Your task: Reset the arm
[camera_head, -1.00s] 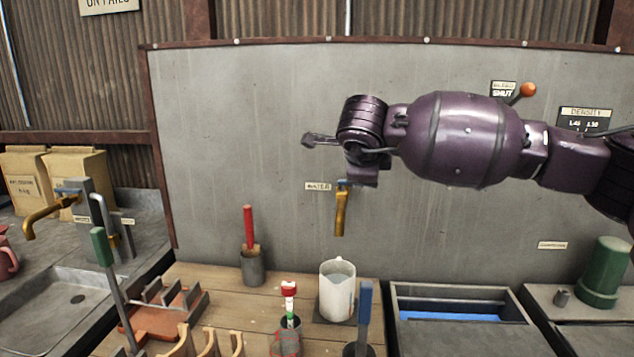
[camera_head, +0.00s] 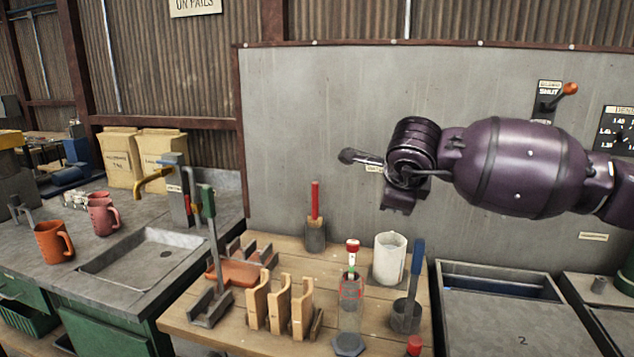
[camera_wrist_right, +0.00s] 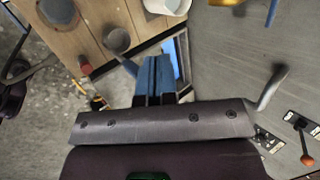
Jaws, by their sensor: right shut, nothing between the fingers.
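My right arm comes in from the right in the head view, in front of the grey panel and above the bench. My right gripper (camera_wrist_right: 154,75) shows in the right wrist view as two blue-grey fingers side by side, shut with nothing between them. The wooden bench (camera_wrist_right: 100,45) lies beyond them in that view. In the head view the arm's end hangs in the air, clear of the bench items below, and its fingers cannot be made out.
The bench (camera_head: 240,318) carries a white jug (camera_head: 389,262), a red-handled tool in a cup (camera_head: 315,238), a clear cylinder (camera_head: 349,305) and wooden racks. A sink (camera_head: 150,258) and mugs stand left. A grey tank (camera_head: 500,310) stands right. A lever (camera_head: 568,90) sticks out from the panel.

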